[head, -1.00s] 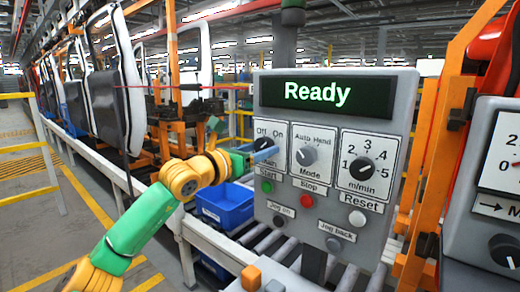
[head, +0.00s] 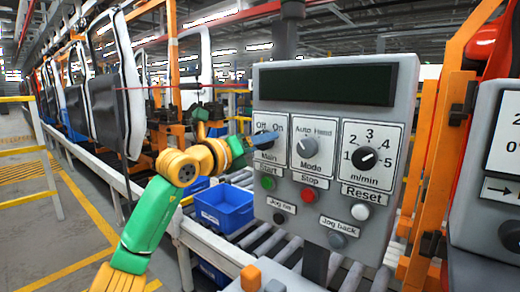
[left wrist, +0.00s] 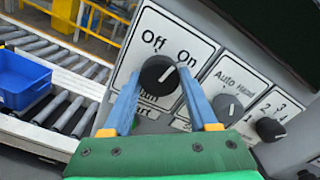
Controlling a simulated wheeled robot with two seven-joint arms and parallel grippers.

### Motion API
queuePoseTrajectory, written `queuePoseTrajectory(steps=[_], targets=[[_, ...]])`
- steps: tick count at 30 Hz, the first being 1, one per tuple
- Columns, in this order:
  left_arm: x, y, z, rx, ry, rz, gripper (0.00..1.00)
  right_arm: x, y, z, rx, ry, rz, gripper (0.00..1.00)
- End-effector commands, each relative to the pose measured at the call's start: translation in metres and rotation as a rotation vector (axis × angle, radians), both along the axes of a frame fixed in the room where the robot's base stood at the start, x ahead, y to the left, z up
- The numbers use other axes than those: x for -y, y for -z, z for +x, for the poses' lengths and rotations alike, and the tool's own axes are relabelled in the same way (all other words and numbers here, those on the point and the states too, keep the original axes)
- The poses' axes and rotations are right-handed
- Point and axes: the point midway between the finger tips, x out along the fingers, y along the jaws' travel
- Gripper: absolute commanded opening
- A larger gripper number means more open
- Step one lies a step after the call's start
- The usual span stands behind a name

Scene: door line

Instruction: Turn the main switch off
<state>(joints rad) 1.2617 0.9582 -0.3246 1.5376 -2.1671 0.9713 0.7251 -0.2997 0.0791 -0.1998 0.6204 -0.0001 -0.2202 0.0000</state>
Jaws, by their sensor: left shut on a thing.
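The grey control panel (head: 340,225) carries the black main switch knob (left wrist: 158,76) under the words Off and On. My left gripper (head: 262,142) has its blue fingertips at this knob. In the left wrist view my left gripper (left wrist: 159,74) has one finger on each side of the knob and is shut on it. The knob's white mark slants to the upper right, toward the On side. In the head view the fingers mostly hide the knob. The panel's display (head: 325,85) is dark. My right gripper is not in view.
Right of the main switch are the Mode knob (head: 305,145) and the m/min knob (head: 365,158). Below are the green Start (head: 268,183), red Stop (head: 309,195) and white Reset (head: 360,212) buttons. A blue bin (head: 225,210) stands left of the panel by a roller conveyor.

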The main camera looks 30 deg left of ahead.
Motion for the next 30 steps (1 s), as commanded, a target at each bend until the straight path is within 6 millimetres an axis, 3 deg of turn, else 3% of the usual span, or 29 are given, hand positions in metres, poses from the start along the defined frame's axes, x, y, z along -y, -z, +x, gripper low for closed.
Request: queuePoseTrajectory(steps=[18,30], targets=[[0.0,-0.002,-0.001,-0.039,0.0,-0.578,0.03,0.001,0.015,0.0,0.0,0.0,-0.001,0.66],[0.001,-0.004,-0.001,-0.061,0.001,-0.866,0.03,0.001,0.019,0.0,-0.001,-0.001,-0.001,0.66]])
